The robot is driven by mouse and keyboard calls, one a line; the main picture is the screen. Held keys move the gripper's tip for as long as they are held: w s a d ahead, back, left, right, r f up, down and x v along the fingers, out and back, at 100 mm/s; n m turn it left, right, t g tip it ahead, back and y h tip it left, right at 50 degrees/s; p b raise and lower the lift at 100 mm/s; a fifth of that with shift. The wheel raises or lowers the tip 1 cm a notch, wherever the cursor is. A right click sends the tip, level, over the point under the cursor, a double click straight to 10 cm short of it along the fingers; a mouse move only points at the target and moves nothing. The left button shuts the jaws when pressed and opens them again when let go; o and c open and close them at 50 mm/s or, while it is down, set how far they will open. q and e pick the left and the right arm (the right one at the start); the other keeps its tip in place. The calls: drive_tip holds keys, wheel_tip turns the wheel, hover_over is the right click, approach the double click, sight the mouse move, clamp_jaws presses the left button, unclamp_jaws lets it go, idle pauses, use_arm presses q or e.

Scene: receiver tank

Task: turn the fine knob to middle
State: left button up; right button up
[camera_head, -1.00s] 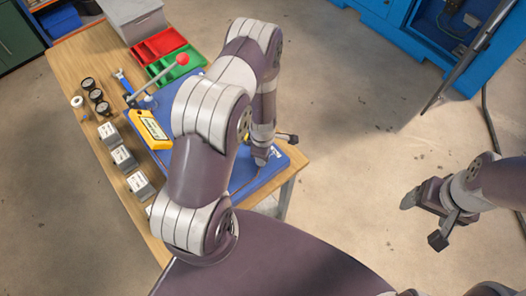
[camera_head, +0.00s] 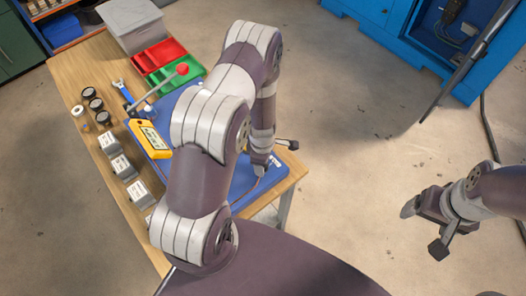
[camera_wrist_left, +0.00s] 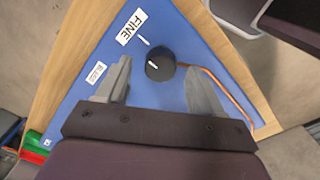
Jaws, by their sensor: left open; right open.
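The fine knob (camera_wrist_left: 160,66) is a round black knob with a short white pointer line, on a blue panel (camera_wrist_left: 75,108) in the left wrist view. A white FINE label (camera_wrist_left: 131,27) and a white tick lie at its upper left. The pointer line slants from upper left to lower right. My left gripper (camera_wrist_left: 157,70) is open, one finger on each side of the knob, with a visible gap to both. In the head view my left arm hides the knob. My right gripper (camera_head: 424,228) is open and empty, over the floor at the right.
A copper-coloured tube runs from beside the knob along the panel. On the wooden table (camera_head: 78,70) stand a yellow meter (camera_head: 149,138), a red-balled lever (camera_head: 183,69), red and green trays (camera_head: 158,53) and several grey blocks. A blue cabinet (camera_head: 395,38) stands at the back right.

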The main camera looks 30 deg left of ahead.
use_arm(q)
wheel_tip(320, 180, up, 11)
drive_tip(key=p, duration=0.5)
drive_tip(key=shift+s, duration=0.25)
drive_tip(key=shift+d+f, duration=0.1)
